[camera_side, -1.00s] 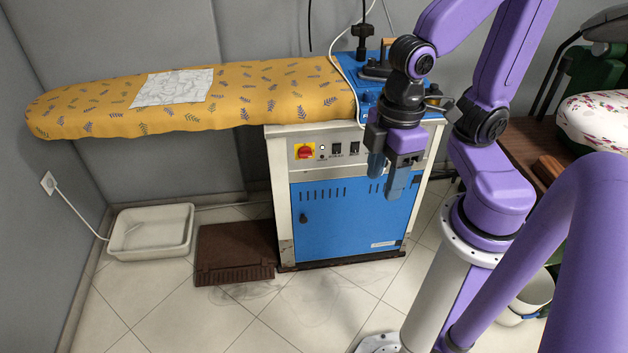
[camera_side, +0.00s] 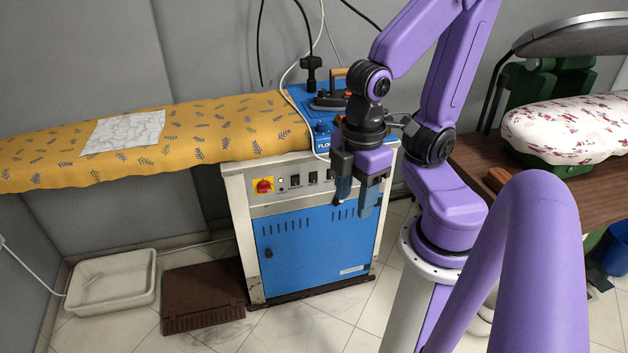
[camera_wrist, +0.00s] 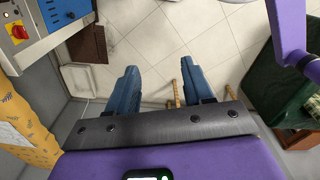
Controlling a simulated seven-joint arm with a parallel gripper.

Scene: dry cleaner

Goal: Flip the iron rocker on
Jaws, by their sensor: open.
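The blue ironing cabinet carries a grey control panel (camera_side: 284,201) with a red-and-yellow rotary switch (camera_side: 263,185) and small black rockers (camera_side: 313,177) to its right. Their labels are too small to read, so I cannot tell which is the iron rocker or its position. The rotary switch also shows in the wrist view (camera_wrist: 17,32), at the upper left. My gripper (camera_side: 356,198) is open and empty, fingers down, in front of the panel's right part and apparently clear of it.
The yellow padded board (camera_side: 225,125) extends left above the cabinet. An iron (camera_side: 328,100) rests on the blue top, with a white cord (camera_side: 287,80) hanging near the panel. A brown pedal (camera_side: 204,290) and white tray (camera_side: 110,281) lie on the floor. A wooden table (camera_side: 475,170) stands right.

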